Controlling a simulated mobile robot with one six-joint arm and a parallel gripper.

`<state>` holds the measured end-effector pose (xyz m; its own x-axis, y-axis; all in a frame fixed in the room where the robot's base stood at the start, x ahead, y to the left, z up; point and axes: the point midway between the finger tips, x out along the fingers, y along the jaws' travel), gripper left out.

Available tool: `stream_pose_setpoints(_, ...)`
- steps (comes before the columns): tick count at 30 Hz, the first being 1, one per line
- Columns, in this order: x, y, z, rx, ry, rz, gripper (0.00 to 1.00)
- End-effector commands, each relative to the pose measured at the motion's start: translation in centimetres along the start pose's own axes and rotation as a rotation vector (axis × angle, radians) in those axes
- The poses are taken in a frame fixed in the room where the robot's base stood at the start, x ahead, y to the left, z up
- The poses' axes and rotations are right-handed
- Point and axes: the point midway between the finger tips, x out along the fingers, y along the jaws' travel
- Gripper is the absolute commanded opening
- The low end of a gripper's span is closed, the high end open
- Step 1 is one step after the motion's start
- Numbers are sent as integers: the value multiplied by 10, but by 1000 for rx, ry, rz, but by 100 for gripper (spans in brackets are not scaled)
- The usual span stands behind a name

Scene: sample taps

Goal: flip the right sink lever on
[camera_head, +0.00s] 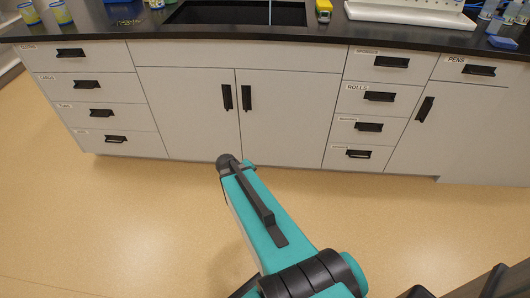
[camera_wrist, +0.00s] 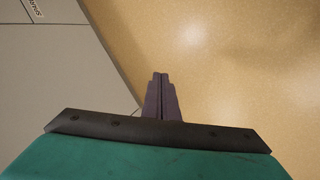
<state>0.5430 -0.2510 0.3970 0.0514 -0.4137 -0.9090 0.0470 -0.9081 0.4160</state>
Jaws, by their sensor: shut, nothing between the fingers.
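The sink (camera_head: 236,13) is a dark basin set in the black counter at the top of the head view. The right sink lever cannot be made out in either view. My gripper (camera_wrist: 160,76) shows in the wrist view with its two dark fingers together and nothing between them. It is over the tan floor, near the cabinet front and apart from it. In the head view my teal arm reaches toward the cabinets, and the fingers are not clear there.
White cabinets (camera_head: 190,105) with black handles stand below the black counter (camera_head: 120,29). A yellow object (camera_head: 323,11) and a white rack (camera_head: 410,13) stand right of the sink. The tan floor (camera_head: 120,215) is open.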

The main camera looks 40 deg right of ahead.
Motion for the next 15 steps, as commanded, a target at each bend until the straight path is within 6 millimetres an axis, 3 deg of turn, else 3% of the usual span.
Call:
stream_pose_setpoints(1,6,-25,10,-9,-20,-33,0)
stream_pose_setpoints(3,12,-57,23,-13,-50,-78,0)
stream_pose_setpoints(8,23,-125,58,-23,-124,-174,0)
stream_pose_setpoints(15,31,-216,123,-36,-256,-299,0)
